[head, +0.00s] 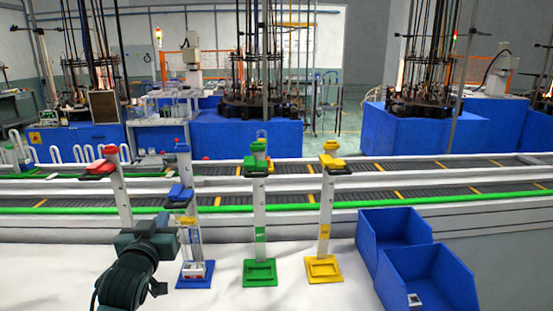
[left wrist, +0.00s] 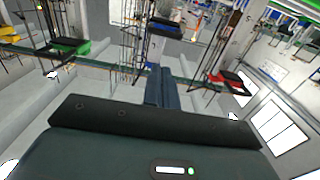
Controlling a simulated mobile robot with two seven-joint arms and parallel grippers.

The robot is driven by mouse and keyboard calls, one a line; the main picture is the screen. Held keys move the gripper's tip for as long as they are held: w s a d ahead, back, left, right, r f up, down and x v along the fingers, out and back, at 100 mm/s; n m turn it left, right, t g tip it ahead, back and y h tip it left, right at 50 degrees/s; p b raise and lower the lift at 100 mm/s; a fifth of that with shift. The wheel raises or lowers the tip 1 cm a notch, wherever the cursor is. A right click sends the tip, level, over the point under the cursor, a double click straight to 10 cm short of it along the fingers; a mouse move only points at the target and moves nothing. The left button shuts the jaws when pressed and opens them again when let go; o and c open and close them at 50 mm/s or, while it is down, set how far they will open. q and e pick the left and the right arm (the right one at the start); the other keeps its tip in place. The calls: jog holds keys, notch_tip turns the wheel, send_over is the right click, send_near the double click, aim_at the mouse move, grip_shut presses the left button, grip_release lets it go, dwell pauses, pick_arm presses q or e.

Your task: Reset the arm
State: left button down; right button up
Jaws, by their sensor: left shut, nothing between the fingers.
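My left gripper (head: 164,221) shows in the head view at the lower left, in front of the blue stand and just left of its post. It also shows in the left wrist view (left wrist: 161,80), where its fingers are together with nothing between them. The red stand (head: 118,190) is behind and left of it. The blue stand (head: 184,190) carries a clear item low on its post, near the blue base. The green stand (head: 260,215) and the yellow stand (head: 325,215) are upright further right. My right gripper is in neither view.
Two blue bins (head: 395,233) stand at the right of the white table (head: 235,298); the nearer bin (head: 440,284) holds a small light item. A conveyor (head: 420,203) with a green edge runs behind the stands.

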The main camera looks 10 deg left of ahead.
pick_arm(q)
jog(key=s+d+f+m+g+h, duration=0.1)
jog(key=s+d+f, duration=0.15)
jog(key=f, duration=0.35)
jog(key=s+d+f+m+g+h, duration=0.1)
jog(key=s+d+f, duration=0.15)
jog(key=f, duration=0.35)
jog(key=s+d+f+m+g+h, duration=0.1)
jog(key=s+d+f+g+h, duration=0.1)
jog(key=s+d+f, duration=0.5)
jog(key=s+d+f+m+g+h, duration=0.2)
jog(key=s+d+f, duration=0.5)
jog(key=s+f, duration=0.7)
jog(key=shift+s+g+h, duration=0.15)
jog(key=shift+g+h, duration=0.25)
jog(key=shift+g, duration=0.5)
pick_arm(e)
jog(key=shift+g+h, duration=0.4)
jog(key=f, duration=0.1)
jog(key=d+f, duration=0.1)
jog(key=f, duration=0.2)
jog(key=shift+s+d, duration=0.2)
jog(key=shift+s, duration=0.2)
pick_arm(q)
jog(key=shift+d+f, duration=0.1)
